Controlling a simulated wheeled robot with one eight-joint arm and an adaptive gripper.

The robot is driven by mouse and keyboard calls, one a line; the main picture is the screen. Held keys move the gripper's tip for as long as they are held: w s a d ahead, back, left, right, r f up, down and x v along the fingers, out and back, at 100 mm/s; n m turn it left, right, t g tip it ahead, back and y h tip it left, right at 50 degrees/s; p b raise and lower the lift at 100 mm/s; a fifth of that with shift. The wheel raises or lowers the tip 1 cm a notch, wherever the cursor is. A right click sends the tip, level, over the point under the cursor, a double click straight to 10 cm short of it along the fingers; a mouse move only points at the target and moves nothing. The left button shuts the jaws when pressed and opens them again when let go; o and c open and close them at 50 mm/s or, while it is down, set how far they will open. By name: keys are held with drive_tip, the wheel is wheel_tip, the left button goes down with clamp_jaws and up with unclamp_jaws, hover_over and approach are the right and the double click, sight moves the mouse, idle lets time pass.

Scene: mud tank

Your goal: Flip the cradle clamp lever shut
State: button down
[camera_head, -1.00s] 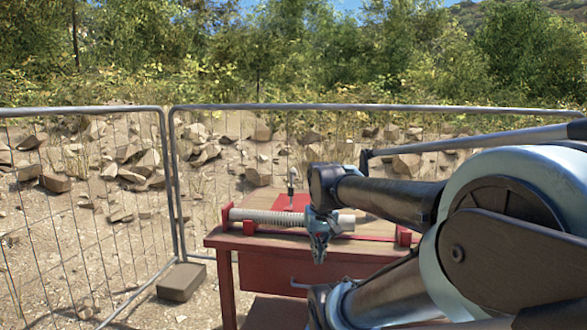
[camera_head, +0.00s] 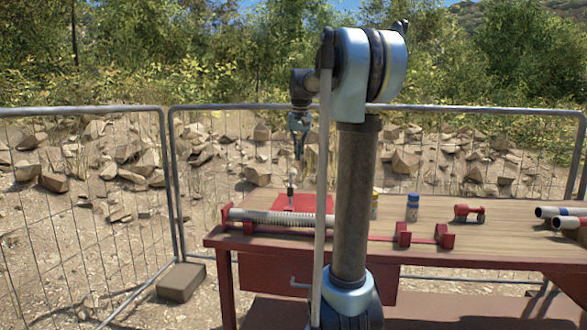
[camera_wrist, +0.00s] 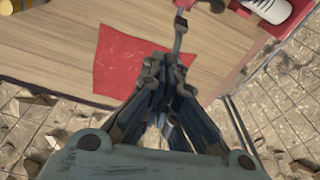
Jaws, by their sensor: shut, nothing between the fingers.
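The clamp lever (camera_head: 291,186) stands upright at the left part of the table, behind a ribbed pale hose (camera_head: 280,217) that lies in a red cradle (camera_head: 225,214). In the wrist view the lever is a thin grey rod (camera_wrist: 180,38) with red at its upper end in the picture. My gripper (camera_head: 299,157) points down above the lever in the head view. In the wrist view its shut, empty fingertips (camera_wrist: 163,66) lie just beside the lever's near end; whether they touch it I cannot tell.
A red mat (camera_head: 318,203) lies on the wooden table (camera_head: 480,225) by the lever. A blue-capped bottle (camera_head: 412,208), a small red tool (camera_head: 469,213) and pipes (camera_head: 560,212) stand to the right. A wire fence (camera_head: 90,220) surrounds the place. My arm hides part of the table.

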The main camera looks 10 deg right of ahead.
drive_tip(key=w+r, duration=0.2)
drive_tip(key=w, duration=0.8)
drive_tip(key=shift+r+m, duration=0.3)
drive_tip(key=shift+r, duration=0.05)
drive_tip(key=shift+a+f, duration=0.1)
wheel_tip(320, 180, down, 9)
drive_tip(key=s, duration=0.2)
drive_tip(key=shift+s+a, duration=0.4)
